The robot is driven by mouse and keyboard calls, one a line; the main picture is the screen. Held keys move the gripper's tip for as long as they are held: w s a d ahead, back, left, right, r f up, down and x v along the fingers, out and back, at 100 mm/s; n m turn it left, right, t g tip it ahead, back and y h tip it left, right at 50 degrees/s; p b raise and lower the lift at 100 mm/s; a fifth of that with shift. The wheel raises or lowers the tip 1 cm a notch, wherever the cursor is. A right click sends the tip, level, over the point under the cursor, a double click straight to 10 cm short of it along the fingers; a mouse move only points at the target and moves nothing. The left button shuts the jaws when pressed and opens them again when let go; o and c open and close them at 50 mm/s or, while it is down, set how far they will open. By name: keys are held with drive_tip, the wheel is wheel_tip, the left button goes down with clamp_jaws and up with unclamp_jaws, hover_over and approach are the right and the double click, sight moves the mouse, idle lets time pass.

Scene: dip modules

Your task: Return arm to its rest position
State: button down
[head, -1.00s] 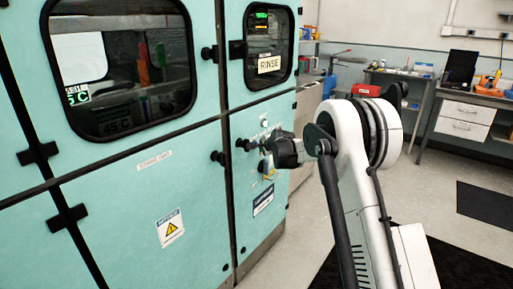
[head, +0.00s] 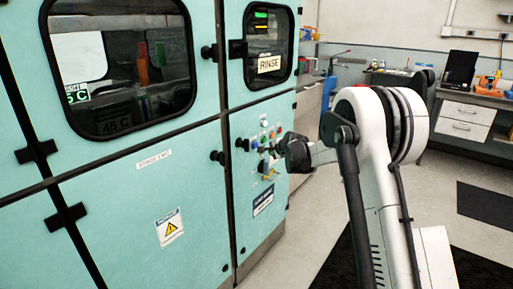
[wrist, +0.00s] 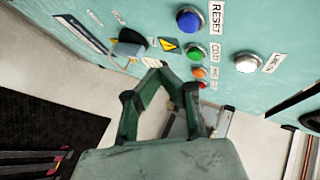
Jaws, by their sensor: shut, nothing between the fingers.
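My arm (head: 372,130), white with black joints, rises at the right of the head view and bends left toward the teal cabinet. Its dark outer end (head: 295,151) is in front of the cabinet's control panel; the fingers cannot be made out there. In the wrist view my gripper (wrist: 168,72) has green fingers, shut and empty. They appear just below the control panel, apart from its buttons as far as I can tell.
A dark mat (head: 480,208) lies on the floor. A workbench (head: 466,122) stands at the back right.

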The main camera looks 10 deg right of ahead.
idle(0.5)
drive_tip(key=s+a+r+n+g, duration=0.1)
drive_tip(key=s+r+n, duration=0.1)
drive_tip(key=s+r, duration=0.6)
drive_tip(key=s+a+r+n+p, duration=0.1)
drive_tip(key=s+r+n, duration=0.25)
drive_tip(key=s, duration=0.85)
drive_tip(key=s+r+n+g, duration=0.1)
drive_tip(key=s+r+n, duration=0.1)
drive_tip(key=s+r, duration=0.6)
drive_tip(key=s+f+n+g+h, duration=0.1)
drive_tip(key=s+f+n, duration=0.2)
drive_tip(key=s, duration=1.4)
drive_tip(key=s+f+n+g+h+p, duration=0.1)
drive_tip(key=s+f+n, duration=0.3)
drive_tip(key=s, duration=1.3)
drive_tip(key=shift+d+f, duration=0.3)
drive_tip(key=shift+f, duration=0.5)
